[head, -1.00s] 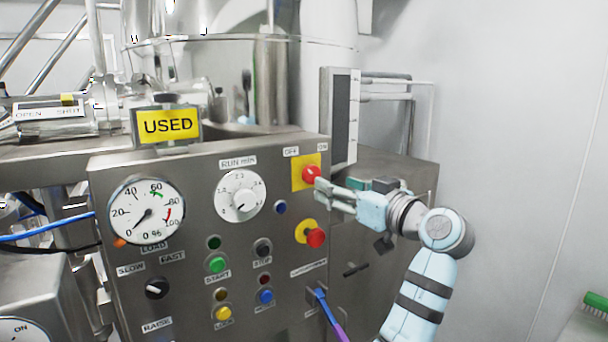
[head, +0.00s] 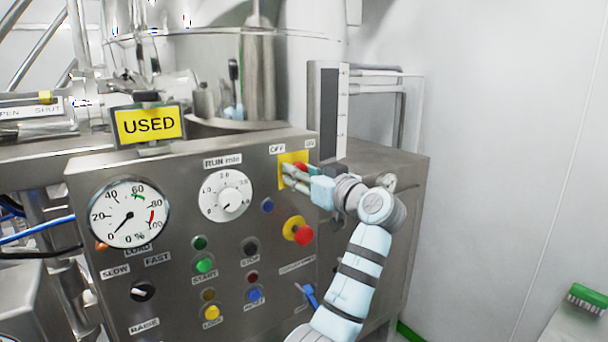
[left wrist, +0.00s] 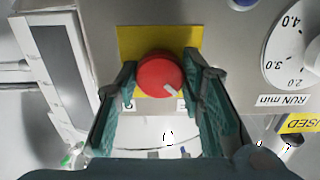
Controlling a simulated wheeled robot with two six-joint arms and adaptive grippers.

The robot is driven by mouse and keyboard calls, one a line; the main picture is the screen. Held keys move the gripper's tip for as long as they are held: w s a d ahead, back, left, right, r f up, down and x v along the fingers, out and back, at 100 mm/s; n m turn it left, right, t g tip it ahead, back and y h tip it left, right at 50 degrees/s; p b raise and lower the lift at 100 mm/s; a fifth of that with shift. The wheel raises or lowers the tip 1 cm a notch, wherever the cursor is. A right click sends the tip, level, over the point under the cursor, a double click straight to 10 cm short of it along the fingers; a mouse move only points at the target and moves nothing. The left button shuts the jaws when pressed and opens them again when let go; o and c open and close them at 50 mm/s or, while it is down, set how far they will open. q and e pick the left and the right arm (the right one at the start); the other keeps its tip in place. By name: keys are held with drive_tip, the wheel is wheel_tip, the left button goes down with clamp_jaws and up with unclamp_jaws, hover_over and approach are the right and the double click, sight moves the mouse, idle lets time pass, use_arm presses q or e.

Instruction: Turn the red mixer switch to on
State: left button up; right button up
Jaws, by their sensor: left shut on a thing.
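The red mixer switch (left wrist: 160,76) is a round knob on a yellow plate (left wrist: 130,42). It also shows in the head view (head: 301,168), at the panel's upper right under the OFF and ON labels, partly covered by my gripper. My left gripper (head: 287,175) is at the knob. In the left wrist view its fingers (left wrist: 160,88) are on either side of the knob, shut on it. The knob's white mark points down and right there, towards one of two small labels that I cannot read. My right gripper is not in view.
Below the switch, a red mushroom button (head: 303,235) on a yellow base stands out close under my arm. A RUN min dial (head: 225,195), a load gauge (head: 130,212) and several coloured buttons fill the panel to the left. The floor side at right is open.

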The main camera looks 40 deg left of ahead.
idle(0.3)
use_arm(q)
drive_tip(key=shift+f+m+p, duration=0.1)
drive_tip(key=shift+m+p, duration=5.15)
drive_tip(key=shift+m, duration=3.65)
drive_tip(key=o, duration=1.1)
drive_tip(key=shift+o, duration=0.2)
drive_tip(key=shift+d, duration=0.1)
